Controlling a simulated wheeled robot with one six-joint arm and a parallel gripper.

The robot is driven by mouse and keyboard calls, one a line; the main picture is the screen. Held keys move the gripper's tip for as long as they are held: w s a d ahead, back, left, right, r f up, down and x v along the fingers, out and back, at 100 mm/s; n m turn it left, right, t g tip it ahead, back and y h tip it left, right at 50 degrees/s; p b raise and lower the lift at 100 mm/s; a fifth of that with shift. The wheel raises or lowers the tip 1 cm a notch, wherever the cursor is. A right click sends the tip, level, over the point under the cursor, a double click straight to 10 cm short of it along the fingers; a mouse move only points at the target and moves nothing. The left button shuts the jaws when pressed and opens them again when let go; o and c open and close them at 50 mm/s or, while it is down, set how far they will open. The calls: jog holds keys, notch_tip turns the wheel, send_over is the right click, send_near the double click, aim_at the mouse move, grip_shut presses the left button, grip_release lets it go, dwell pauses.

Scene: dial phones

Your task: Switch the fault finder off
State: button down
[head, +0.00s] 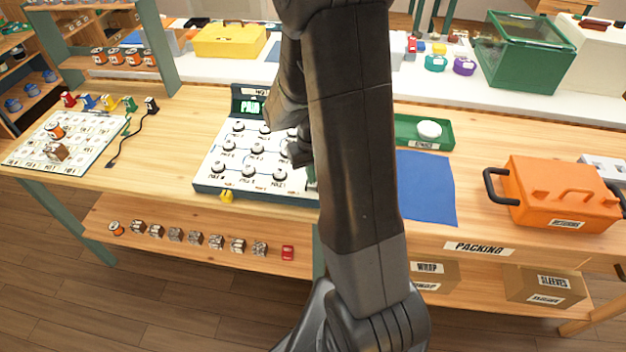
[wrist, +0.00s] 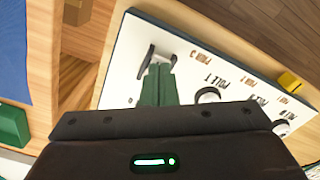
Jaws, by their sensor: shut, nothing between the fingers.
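The fault finder (head: 210,172) is a white panel with a dark rim and several round black-and-white knobs, on the wooden bench in the head view. Its raised back part has a lit green screen (head: 251,107). The panel also shows in the wrist view (wrist: 195,68), with printed labels. My gripper (wrist: 159,70) is shut and empty, its green fingers low over a panel corner. The tips are beside a small dark upright part (wrist: 148,54) and a grey part (wrist: 172,60); I cannot tell whether they touch. My arm hides the panel's right side in the head view.
A blue mat (head: 427,188), a green tray (head: 440,139) with a white round thing and an orange case (head: 562,193) lie right of my arm. A white board (head: 35,148) lies at left. A yellow piece (head: 226,196) sits at the panel's front edge.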

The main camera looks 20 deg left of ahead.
jog(key=shift+f+b, duration=0.45)
jog(key=shift+f, duration=0.2)
jog(key=shift+r, duration=0.1)
jog(key=shift+r+p, duration=2.6)
jog(key=shift+r, duration=0.9)
jog(key=shift+f, duration=0.2)
